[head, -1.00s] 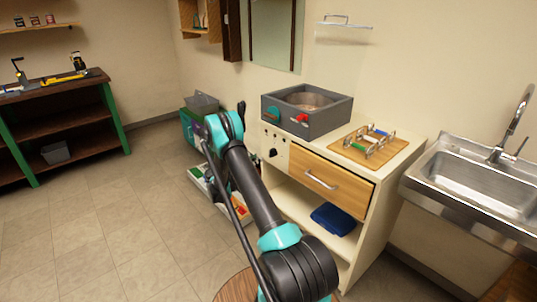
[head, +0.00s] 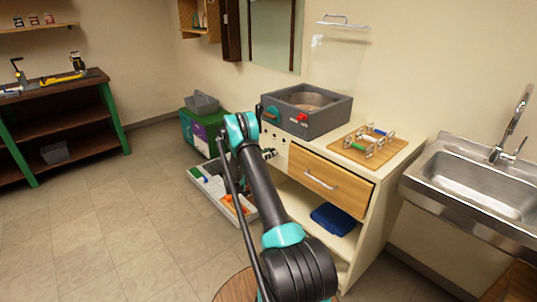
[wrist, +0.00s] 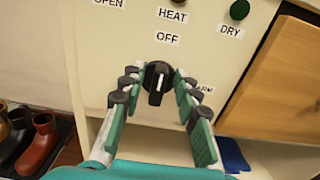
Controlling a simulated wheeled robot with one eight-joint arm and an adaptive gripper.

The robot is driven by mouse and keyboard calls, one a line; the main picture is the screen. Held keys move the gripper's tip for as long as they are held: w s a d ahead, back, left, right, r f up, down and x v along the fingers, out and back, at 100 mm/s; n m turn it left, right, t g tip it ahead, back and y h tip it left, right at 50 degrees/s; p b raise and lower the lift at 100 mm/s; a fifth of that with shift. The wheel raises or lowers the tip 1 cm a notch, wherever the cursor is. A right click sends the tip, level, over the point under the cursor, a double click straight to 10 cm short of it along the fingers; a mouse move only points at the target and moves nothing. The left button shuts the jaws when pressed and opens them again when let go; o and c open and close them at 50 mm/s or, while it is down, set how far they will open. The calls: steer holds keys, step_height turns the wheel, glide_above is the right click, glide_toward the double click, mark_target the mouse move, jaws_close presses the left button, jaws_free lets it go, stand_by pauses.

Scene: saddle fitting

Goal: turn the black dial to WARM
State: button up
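The black dial (wrist: 157,83) is on the cream front panel of the cabinet, in the middle of the wrist view. Its white pointer line stands nearly upright, toward the OFF label (wrist: 167,38) above it. Another label (wrist: 204,89) at the dial's right is partly covered by a finger, so I cannot read it fully. My gripper (wrist: 156,88) is open, with one finger to each side of the dial; I cannot tell whether they touch it. In the head view my gripper (head: 268,153) is at the panel and hides the dial.
A green knob (wrist: 239,10) with a DRY label is at the upper right. The wooden drawer (head: 325,178) is right of the panel. A grey basin box (head: 310,122) stands on top. A tray of items (head: 218,190) lies on the floor at the left.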

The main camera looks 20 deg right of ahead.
jaws_close()
steer(key=shift+m, duration=0.3)
steer(key=m, duration=0.5)
steer(key=f+m, duration=0.1)
steer(key=m, duration=0.5)
steer(key=s+m, duration=0.1)
steer(key=m, duration=0.5)
steer(key=shift+s+d+f, duration=0.1)
steer(key=shift+d+f, duration=0.05)
steer(key=shift+m, duration=0.3)
stand_by(0.3)
steer(key=shift+o, duration=0.9)
jaws_free()
